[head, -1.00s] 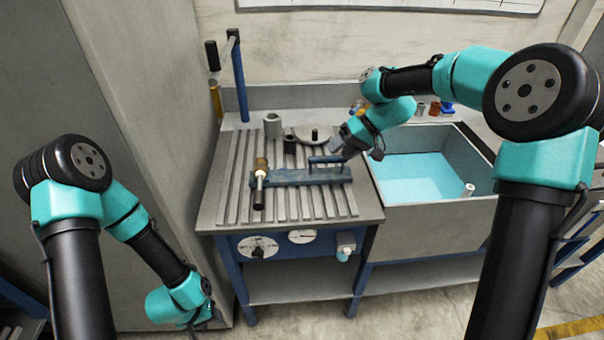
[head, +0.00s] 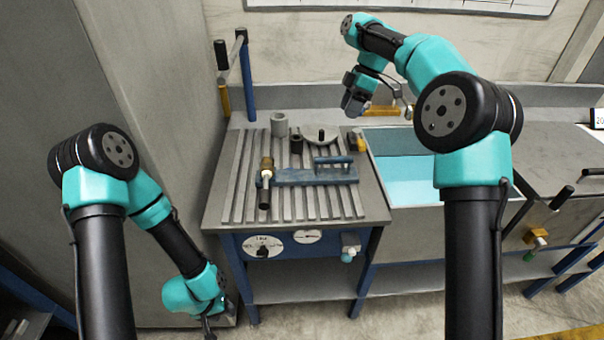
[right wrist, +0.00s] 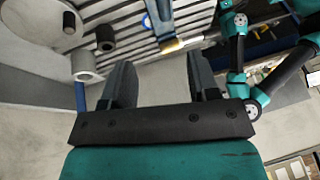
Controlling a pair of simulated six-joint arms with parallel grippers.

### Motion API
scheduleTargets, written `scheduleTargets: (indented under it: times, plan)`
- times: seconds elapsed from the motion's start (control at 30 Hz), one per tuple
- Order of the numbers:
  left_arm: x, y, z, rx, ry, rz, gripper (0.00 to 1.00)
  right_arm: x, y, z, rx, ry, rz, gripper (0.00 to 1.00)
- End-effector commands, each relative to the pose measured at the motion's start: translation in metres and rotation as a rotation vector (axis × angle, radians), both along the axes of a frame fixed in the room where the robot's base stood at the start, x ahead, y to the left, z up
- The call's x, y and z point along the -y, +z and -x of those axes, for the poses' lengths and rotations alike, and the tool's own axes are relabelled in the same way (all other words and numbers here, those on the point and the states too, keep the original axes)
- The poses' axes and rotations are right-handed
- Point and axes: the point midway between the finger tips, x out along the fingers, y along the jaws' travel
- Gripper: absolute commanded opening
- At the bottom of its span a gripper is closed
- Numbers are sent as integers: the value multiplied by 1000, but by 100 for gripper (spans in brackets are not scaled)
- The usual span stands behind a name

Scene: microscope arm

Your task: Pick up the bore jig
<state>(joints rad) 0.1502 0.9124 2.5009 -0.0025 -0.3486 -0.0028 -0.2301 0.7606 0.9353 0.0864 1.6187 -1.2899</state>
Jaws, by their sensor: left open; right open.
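A blue flat bar with a raised handle (head: 310,174), which I take as the bore jig, lies on the slatted bench top (head: 235,190). A brass-collared dark rod (head: 264,190) is at its left end. My right gripper (head: 352,103) is open and empty, raised above the back of the bench near the sink, apart from the bar. The right wrist view shows its two fingers spread with nothing between them (right wrist: 160,75). My left gripper (head: 208,328) hangs low in front of the grey cabinet, left of the bench, far from the bar.
A grey ring (head: 278,124), a dark cylinder (head: 296,140) and a round dial-like piece (head: 320,136) stand behind the bar. A yellow-brown block (head: 357,141) is at the bench's back right. A blue post (head: 247,75) rises at back left. A water-filled sink (head: 410,180) adjoins right.

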Motion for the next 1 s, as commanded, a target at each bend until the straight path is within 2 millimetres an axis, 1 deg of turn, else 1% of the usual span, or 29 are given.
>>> scheduleTargets:
  times: [0.13,0.27,0.7,0.8,0.9,1.0]
  plan:
    - [0,0,0,0,0,0,43,-3,-7,1,-1,-1,0,55]
    - [0,0,0,0,0,0,43,-9,-21,5,-3,0,0,55]
    - [0,0,0,0,0,0,43,-37,-89,19,-4,-1,0,55]
    - [0,0,0,0,0,0,43,-42,-101,22,-2,-2,-1,55]
    - [0,0,0,0,0,0,43,-45,-109,23,-2,-2,-1,55]
    - [0,0,0,0,0,0,43,-46,-111,23,0,-2,-1,55]
